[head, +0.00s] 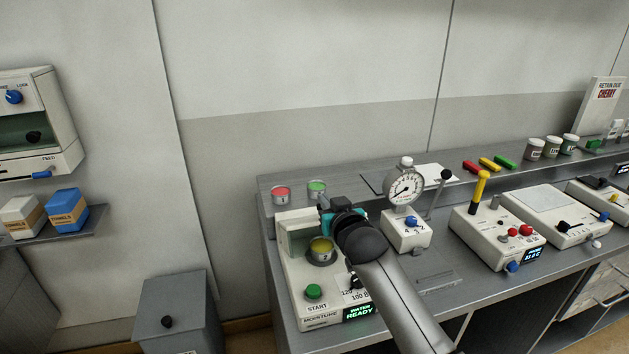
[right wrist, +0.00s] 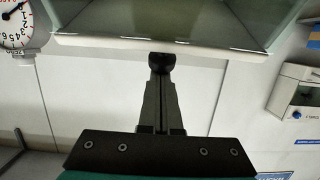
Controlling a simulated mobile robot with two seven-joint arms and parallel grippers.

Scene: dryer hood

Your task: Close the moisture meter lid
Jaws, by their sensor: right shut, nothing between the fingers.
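The moisture meter (head: 297,282) is a pale box on the left end of the grey bench. It has a green START button, a lit display reading READY and a yellow-topped round cup. Its lid (head: 297,228) looks raised at the back of the meter, partly hidden by my right gripper. In the right wrist view the lid (right wrist: 160,18) appears as a greenish clear panel with a pale rim. My right gripper (head: 323,203) is shut and empty. Its fingertips (right wrist: 162,62) are close to the rim; I cannot tell whether they touch. My left gripper is not in view.
A dial gauge (head: 405,188) stands right of my arm. Red (head: 281,193) and green (head: 317,187) cans sit on the back ledge. Other instruments (head: 497,232) line the bench to the right. A grey bin (head: 176,312) stands left of the bench.

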